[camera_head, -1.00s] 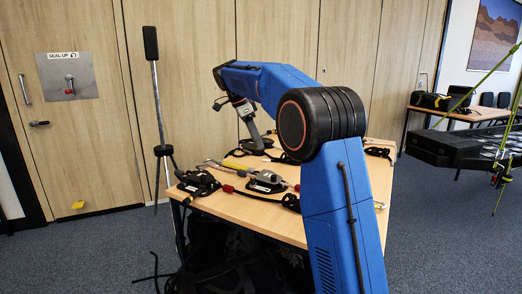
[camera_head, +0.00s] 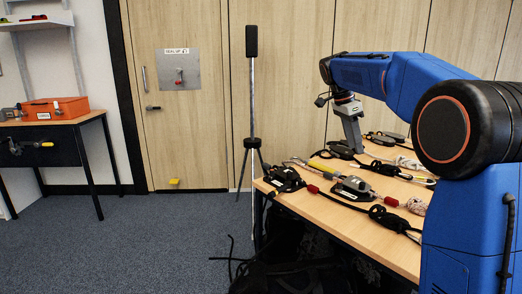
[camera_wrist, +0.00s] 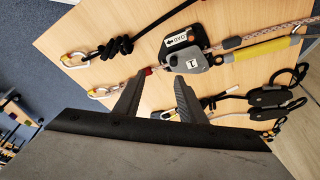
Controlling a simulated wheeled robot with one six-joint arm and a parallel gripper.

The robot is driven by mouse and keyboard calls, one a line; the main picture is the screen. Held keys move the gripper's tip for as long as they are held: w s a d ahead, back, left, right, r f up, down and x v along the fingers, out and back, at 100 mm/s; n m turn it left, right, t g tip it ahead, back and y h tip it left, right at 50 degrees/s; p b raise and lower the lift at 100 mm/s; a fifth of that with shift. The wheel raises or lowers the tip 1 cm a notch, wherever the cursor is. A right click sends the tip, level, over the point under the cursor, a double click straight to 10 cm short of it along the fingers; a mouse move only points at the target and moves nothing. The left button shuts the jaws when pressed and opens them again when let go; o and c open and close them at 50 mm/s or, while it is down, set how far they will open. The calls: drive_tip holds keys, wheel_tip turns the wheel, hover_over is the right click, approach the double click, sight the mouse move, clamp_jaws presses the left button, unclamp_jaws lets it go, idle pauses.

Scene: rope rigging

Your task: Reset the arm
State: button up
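My gripper (camera_head: 353,143) hangs low over the far part of the wooden table, pointing down, at the end of my blue arm. A grey and black rope device (camera_wrist: 188,52) with a white label lies just beyond the fingertips. Nothing is held.
An orange box (camera_head: 57,109) sits on a side table.

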drive_tip(key=s+f+n+t+y, duration=0.1)
drive_tip(key=s+n, duration=0.4)
drive_tip(key=s, duration=0.8)
drive_tip(key=s+a+f+n+t+y, duration=0.1)
drive_tip(key=s+f+n, duration=0.3)
drive_tip(key=s, duration=0.6)
drive_tip(key=s+a+f+n+t+y, duration=0.1)
drive_tip(key=s+f+n, duration=0.3)
drive_tip(key=s+f, duration=0.5)
drive_tip(key=s+a+f+n+t+y, duration=0.1)
drive_tip(key=s+a+f+n, duration=0.1)
drive_tip(key=s+f+n, duration=0.2)
drive_tip(key=s+f, duration=0.3)
drive_tip(key=s, duration=0.3)
drive_tip(key=shift+s+a+t, duration=0.35)
drive_tip(key=shift+t, duration=0.05)
